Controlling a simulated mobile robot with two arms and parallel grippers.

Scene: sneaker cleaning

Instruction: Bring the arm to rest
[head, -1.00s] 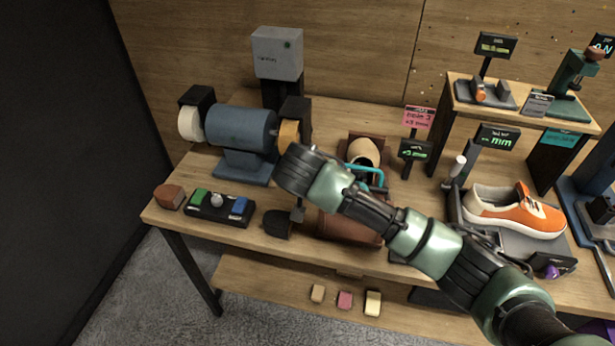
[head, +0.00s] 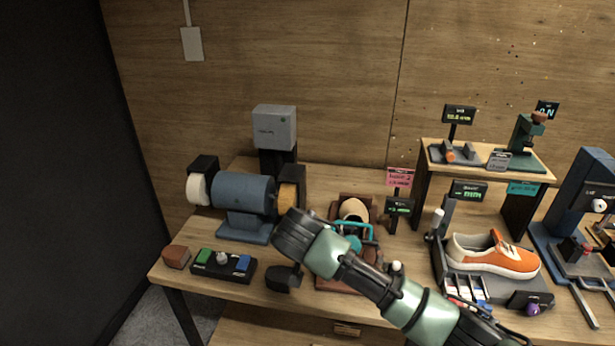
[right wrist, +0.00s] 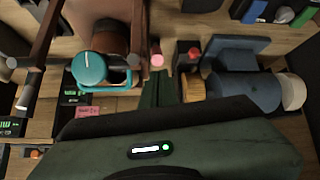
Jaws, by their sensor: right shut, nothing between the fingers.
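My right arm (head: 385,290) reaches in from the lower right in the head view. Its dark wrist end is over the bench, in front of the grinder's orange wheel. In the right wrist view my right gripper (right wrist: 158,80) is shut and empty, its dark green fingers together. My left gripper is not in view. An orange and white sneaker (head: 490,255) rests on a stand at the right, apart from my arm.
A blue bench grinder (head: 243,193) stands left of my wrist. A brown-based device with a teal clamp (head: 350,228) is close beside the forearm; its teal part also shows in the right wrist view (right wrist: 90,70). A button box (head: 222,266) sits at the front left. A raised wooden shelf (head: 520,170) stands behind the sneaker.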

